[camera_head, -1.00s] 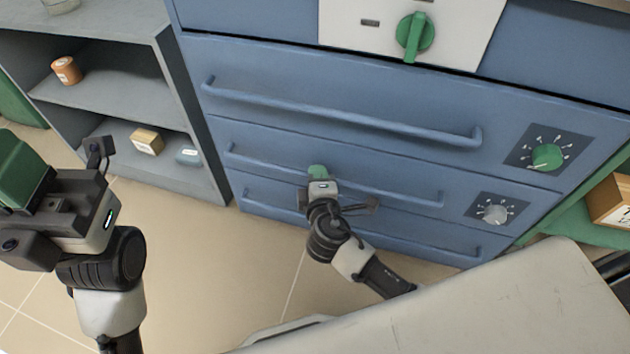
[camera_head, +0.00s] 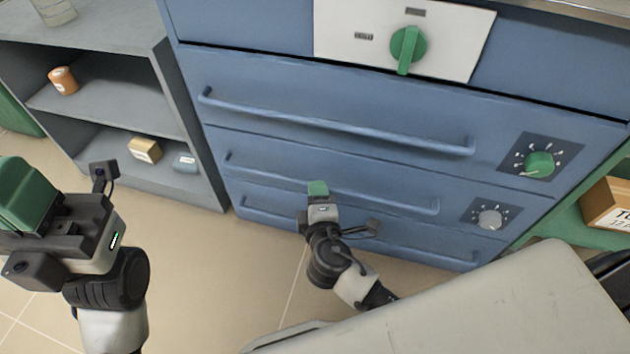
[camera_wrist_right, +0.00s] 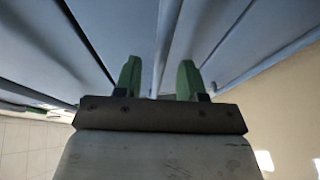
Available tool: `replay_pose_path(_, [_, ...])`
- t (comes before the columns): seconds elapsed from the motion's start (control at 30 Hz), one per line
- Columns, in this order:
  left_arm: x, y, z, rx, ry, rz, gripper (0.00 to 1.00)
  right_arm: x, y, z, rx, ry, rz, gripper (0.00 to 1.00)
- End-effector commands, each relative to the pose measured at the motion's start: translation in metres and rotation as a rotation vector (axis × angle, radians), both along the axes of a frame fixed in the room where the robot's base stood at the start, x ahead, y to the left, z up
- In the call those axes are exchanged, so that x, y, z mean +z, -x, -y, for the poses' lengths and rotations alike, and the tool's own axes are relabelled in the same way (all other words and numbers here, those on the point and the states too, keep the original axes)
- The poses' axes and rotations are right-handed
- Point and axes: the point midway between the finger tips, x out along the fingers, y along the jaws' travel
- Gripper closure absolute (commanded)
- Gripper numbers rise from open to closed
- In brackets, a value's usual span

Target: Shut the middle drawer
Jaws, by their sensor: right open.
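The blue furnace front has three stacked drawers with long bar handles. The middle drawer (camera_head: 270,152) looks flush with the drawers above and below it in the head view; any small gap is hard to tell. Its handle (camera_head: 405,206) runs across the front. My right gripper (camera_head: 318,189) is in front of this handle and covers part of it; whether they touch is unclear. In the right wrist view its two green fingers (camera_wrist_right: 159,80) are apart, with blue panels beyond and nothing held. My left gripper (camera_head: 20,195) is at the left edge, away from the drawers; its finger gap is hidden.
A grey shelf unit (camera_head: 110,100) with small boxes and a jar stands left of the furnace. A green control knob (camera_head: 408,46) and two dials are on the furnace. A cardboard box (camera_head: 612,205) is at the right. Tiled floor (camera_head: 200,290) is open at lower left.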

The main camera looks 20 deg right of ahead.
Motion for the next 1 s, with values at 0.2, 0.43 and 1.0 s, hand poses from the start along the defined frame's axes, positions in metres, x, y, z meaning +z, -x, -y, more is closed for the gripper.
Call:
replay_pose_path(0.2, [-0.003, 0.002, -0.001, -0.004, 0.001, -0.038, 1.00, 0.009, 0.043, -0.009, 0.001, -0.003, -0.007, 0.60])
replay_pose_path(0.43, [-0.007, 0.003, -0.001, -0.005, 0.002, -0.053, 1.00, 0.011, 0.063, -0.012, 0.000, -0.002, -0.005, 0.60])
replay_pose_path(1.0, [-0.008, 0.003, -0.001, -0.005, 0.000, -0.054, 1.00, 0.010, 0.064, -0.013, 0.001, -0.002, -0.005, 0.60])
